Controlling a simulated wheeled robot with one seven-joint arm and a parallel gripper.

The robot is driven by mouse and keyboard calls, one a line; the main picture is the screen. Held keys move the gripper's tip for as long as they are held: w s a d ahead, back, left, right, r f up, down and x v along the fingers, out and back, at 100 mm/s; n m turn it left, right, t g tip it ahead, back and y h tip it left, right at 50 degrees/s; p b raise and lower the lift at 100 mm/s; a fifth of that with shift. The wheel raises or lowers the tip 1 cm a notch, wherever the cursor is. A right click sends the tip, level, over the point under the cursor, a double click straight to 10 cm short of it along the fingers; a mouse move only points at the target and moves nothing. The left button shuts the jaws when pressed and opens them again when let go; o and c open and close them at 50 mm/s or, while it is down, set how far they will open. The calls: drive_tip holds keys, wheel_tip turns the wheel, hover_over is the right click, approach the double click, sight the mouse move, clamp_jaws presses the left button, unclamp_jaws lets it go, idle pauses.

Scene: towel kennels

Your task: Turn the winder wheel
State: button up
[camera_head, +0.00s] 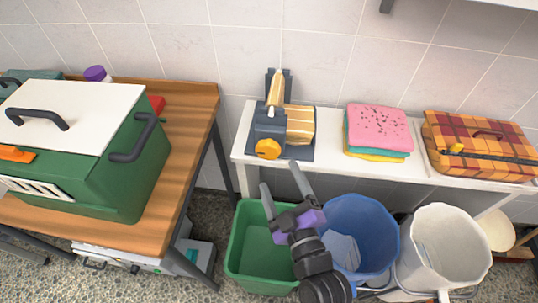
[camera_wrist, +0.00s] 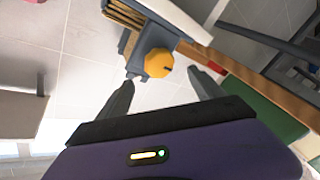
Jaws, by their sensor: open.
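The winder (camera_head: 284,128) is a dark grey device with tan, wood-like parts, standing on the left end of the white shelf table. Its wheel (camera_head: 268,149) is a yellow-orange disc on the front, facing me. In the wrist view the wheel (camera_wrist: 158,63) appears beyond and between my fingers, with a small dark mark on its face. My gripper (camera_head: 281,180) is open and empty, in front of and below the wheel, with its fingers pointing up toward the shelf. In the wrist view the fingers (camera_wrist: 160,90) are spread apart and do not appear to touch the wheel.
A white shelf table (camera_head: 330,172) also bears folded towels (camera_head: 378,130) and a plaid case (camera_head: 480,143). Below are a green bin (camera_head: 240,245), a blue bucket (camera_head: 365,215) and a white bucket (camera_head: 440,245). A wooden table (camera_head: 190,125) with a green box (camera_head: 135,175) stands at left.

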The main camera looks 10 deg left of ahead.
sight(269, 154)
drive_tip(key=p+x, duration=0.2)
drive_tip(key=x, duration=0.4)
drive_tip(key=shift+w+r, duration=0.15)
drive_tip(key=shift+w, duration=0.15)
drive_tip(key=shift+w+a+p, duration=0.25)
drive_tip(key=shift+w+p, duration=0.1)
drive_tip(key=shift+w, duration=0.1)
drive_tip(key=c, duration=1.4)
